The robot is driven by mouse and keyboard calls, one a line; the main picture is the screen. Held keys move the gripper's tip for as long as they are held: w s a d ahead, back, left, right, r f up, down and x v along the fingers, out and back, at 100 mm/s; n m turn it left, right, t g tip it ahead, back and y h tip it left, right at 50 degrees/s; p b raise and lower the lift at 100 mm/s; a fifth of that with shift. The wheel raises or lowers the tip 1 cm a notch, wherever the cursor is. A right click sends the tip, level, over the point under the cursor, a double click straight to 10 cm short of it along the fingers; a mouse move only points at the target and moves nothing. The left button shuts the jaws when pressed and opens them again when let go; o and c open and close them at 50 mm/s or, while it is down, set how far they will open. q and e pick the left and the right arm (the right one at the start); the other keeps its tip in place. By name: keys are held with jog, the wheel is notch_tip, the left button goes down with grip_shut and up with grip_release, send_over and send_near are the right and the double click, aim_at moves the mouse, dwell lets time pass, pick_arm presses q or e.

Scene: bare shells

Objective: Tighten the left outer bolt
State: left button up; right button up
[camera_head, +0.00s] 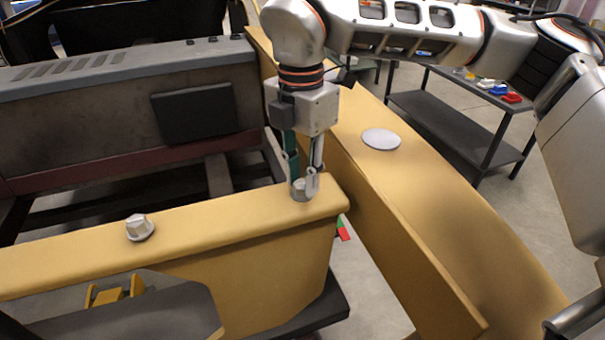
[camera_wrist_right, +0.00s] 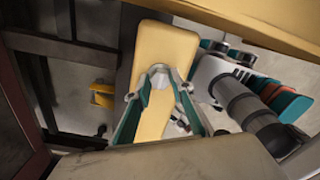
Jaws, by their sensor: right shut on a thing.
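A yellow beam (camera_head: 240,222) runs across the front in the head view. A silver hex-head bolt (camera_head: 140,228) stands on its top, left of the middle, with nothing touching it. My right gripper (camera_head: 305,184) points down at the beam's right end, shut on a second bolt (camera_head: 299,195) there. The fingers partly hide this bolt. In the right wrist view, the two fingers (camera_wrist_right: 160,78) close around the bolt head above the yellow beam (camera_wrist_right: 160,45). My left gripper is in neither view.
A wider yellow beam (camera_head: 430,225) with a pale round disc (camera_head: 381,139) runs along the right. A grey machine body (camera_head: 110,110) stands behind the front beam. A dark shelf cart (camera_head: 450,120) with coloured items stands at the back right.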

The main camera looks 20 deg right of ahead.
aim_at(301, 183)
jog(key=shift+r, duration=0.25)
dwell(0.3)
jog(key=o, duration=1.1)
jog(key=shift+o, duration=0.2)
jog(key=shift+a+f, duration=0.1)
notch_tip(301, 183, up, 12)
jog(key=shift+w, duration=0.1)
